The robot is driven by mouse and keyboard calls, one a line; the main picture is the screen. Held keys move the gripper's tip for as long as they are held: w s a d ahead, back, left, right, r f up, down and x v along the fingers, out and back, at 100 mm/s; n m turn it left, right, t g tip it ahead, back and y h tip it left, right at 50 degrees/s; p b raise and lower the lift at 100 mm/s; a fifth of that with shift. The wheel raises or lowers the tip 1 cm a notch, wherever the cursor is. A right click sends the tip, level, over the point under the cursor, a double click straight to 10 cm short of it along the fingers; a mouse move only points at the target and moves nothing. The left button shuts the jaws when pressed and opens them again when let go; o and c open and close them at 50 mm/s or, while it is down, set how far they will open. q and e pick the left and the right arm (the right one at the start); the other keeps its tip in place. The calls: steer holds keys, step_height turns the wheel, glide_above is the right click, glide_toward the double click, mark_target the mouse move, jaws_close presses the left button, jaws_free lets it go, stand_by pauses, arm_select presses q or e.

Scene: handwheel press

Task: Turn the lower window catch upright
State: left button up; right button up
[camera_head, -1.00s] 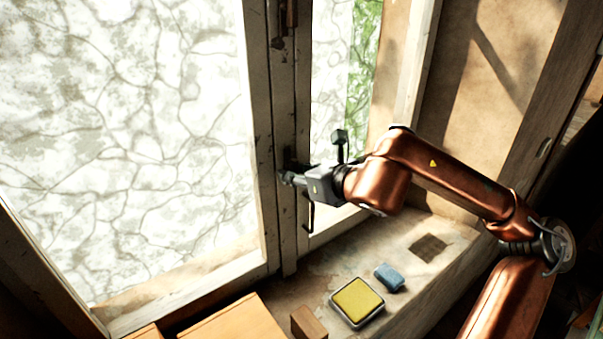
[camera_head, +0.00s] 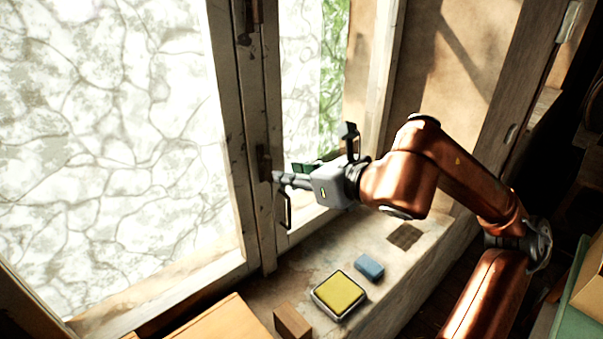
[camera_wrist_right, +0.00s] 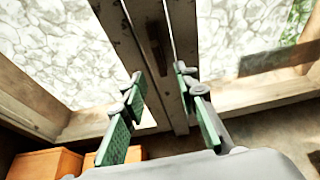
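The lower window catch (camera_head: 263,162) is a dark fitting on the worn wooden post where the window sashes meet. It looks upright along the post, but my right gripper is close by and its exact tilt is hard to tell. A dark fitting also shows on the post in the right wrist view (camera_wrist_right: 156,50). My right gripper (camera_head: 286,173) is just right of the catch in the head view. In the wrist view its green-padded fingers (camera_wrist_right: 158,80) are apart, with the post beyond and nothing visibly held. My left gripper is not in view.
Another dark catch (camera_head: 249,18) sits higher on the post. A thin dark handle (camera_head: 286,211) is lower down. The sill holds a yellow pad in a tray (camera_head: 339,294), a blue block (camera_head: 369,267) and a wooden block (camera_head: 292,321).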

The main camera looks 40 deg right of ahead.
steer(key=shift+v, duration=1.4)
